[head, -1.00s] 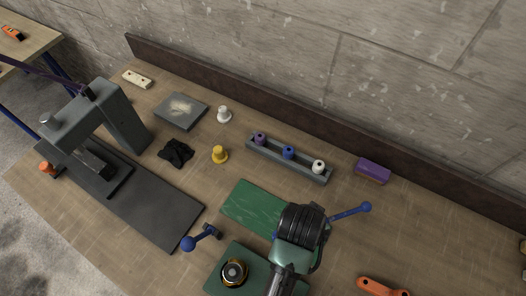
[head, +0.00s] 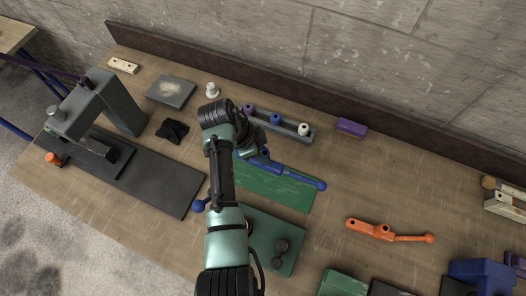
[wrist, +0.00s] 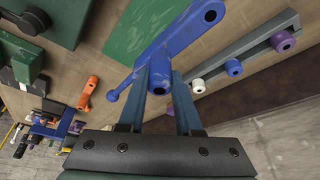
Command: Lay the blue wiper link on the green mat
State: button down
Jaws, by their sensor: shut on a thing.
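The blue wiper link (head: 287,172) is a long flat bar with round sockets and a ball-ended handle. My gripper (wrist: 160,80) is shut on it at its middle, and the link (wrist: 172,45) lies across the fingertips in the wrist view. In the head view the link overlaps the upper part of the green mat (head: 277,195), its ball end near the mat's right edge. The mat (wrist: 140,28) shows behind the link in the wrist view. I cannot tell how far the link is above the mat. My arm hides the mat's left part.
A grey rack (head: 312,137) with purple, blue and white rollers stands just behind the mat. A purple block (head: 351,127) is to its right. An orange link (head: 385,231) lies right of the mat. A green plate (head: 290,262) is in front. Bare table lies right of the mat.

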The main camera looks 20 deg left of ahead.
aim_at(263, 167)
jog(key=shift+s+f, duration=0.1)
jog(key=shift+f, duration=0.05)
notch_tip(263, 167, down, 7)
jog(key=b, duration=0.6)
jog(key=shift+f+b, duration=0.2)
jog(key=shift+b, duration=0.15)
jog(key=shift+f+b, duration=0.5)
jog(key=shift+f, duration=0.1)
dwell(0.4)
jog(key=c, duration=0.5)
grip_release()
jog(key=b+v, duration=0.2)
jog(key=v, duration=1.1)
jog(key=shift+a, duration=0.1)
